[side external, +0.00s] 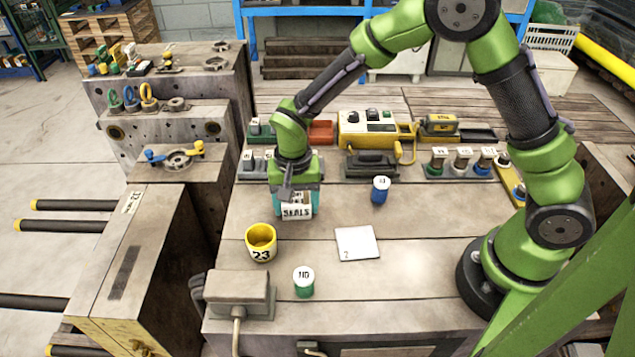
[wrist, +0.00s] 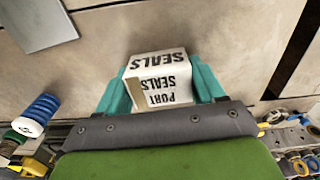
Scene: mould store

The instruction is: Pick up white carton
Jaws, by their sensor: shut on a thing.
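The white carton (wrist: 157,67), printed with "SEALS" and "PORT SEALS", sits between the two teal fingers of my gripper (wrist: 160,85) in the wrist view. In the side view the carton (side external: 297,212) shows below my gripper (side external: 295,200), with a teal finger on each side. My gripper is shut on it. The carton's upper part is partly hidden by the gripper. I cannot tell whether its base touches the table.
A yellow cup marked 23 (side external: 261,243) stands close in front, to the left. A green pot with white lid (side external: 303,282), a white square plate (side external: 357,243) and a blue pot (side external: 380,190) stand nearby. Tools and a yellow-white box (side external: 365,130) line the back.

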